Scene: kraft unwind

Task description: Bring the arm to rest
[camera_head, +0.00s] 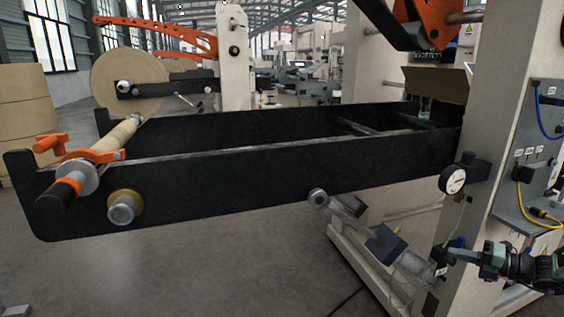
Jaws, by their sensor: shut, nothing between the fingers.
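My arm enters at the lower right edge and reaches left, low in front of the machine's pale upright (505,135). My gripper (441,260) is at its end, shut and empty. It overlaps a small blue-and-grey fitting and the end of a grey cylinder (412,268) in the picture. I cannot tell whether it touches them.
A black frame (250,180) carries a shaft (118,135) with orange collars at its left end. A round gauge (453,179) sits above my gripper. A panel with blue and yellow cables (530,160) is at right. Brown rolls (25,110) stand left. Floor (220,270) at lower left is mostly clear.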

